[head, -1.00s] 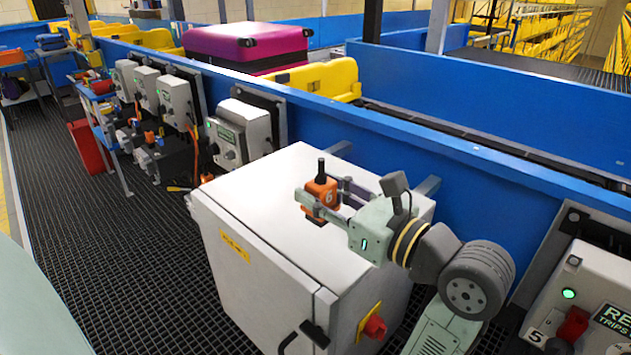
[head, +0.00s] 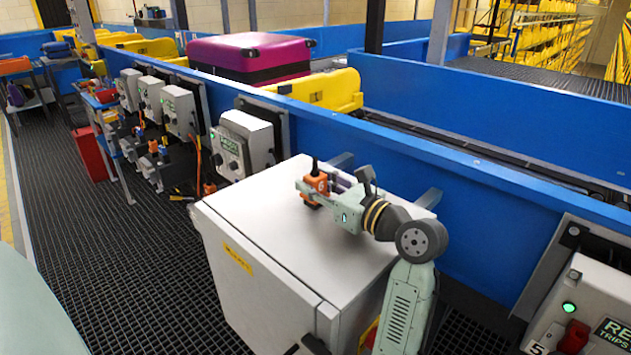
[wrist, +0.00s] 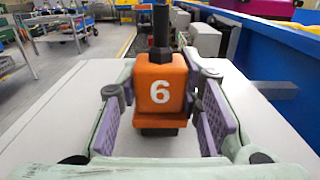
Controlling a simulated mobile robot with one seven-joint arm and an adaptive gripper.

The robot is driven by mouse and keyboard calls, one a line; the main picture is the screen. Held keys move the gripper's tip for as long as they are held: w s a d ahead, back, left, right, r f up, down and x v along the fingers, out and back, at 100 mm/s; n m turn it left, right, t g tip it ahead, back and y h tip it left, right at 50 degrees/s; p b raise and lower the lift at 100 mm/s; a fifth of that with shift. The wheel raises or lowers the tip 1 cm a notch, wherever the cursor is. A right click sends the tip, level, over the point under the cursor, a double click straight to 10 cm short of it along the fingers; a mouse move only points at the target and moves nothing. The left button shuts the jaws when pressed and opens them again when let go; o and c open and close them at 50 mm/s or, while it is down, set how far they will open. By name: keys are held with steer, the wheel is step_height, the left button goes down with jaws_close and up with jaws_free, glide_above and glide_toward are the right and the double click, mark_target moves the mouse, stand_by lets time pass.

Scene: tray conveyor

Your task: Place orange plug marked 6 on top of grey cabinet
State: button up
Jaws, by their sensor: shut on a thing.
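The orange plug marked 6 (head: 315,185) is upright, with a black stem on top and a dark base below. My gripper (head: 322,186) is shut on it. In the wrist view the plug (wrist: 160,92) sits between the two purple-padded fingers, its white 6 facing the camera. The grey cabinet (head: 255,215) stands below, and its flat top shows around the plug in the wrist view (wrist: 60,130). The plug is over the cabinet top, low and close to it. I cannot tell whether its base touches the surface.
A blue conveyor wall (head: 470,190) runs behind the cabinet. Grey control boxes (head: 240,145) hang along it, and another box (head: 590,305) is at the right. A magenta suitcase (head: 250,55) rides beyond the wall. The cabinet top around the plug is clear.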

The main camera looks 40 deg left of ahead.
steer(key=shift+f, duration=0.15)
steer(key=o, duration=1.2)
steer(key=shift+d, duration=0.15)
steer(key=d+b, duration=0.1)
steer(key=d, duration=0.3)
steer(key=d+b, duration=0.1)
steer(key=d, duration=0.2)
steer(key=s+d+b, duration=0.1)
steer(key=d, duration=0.3)
steer(key=shift+d, duration=0.35)
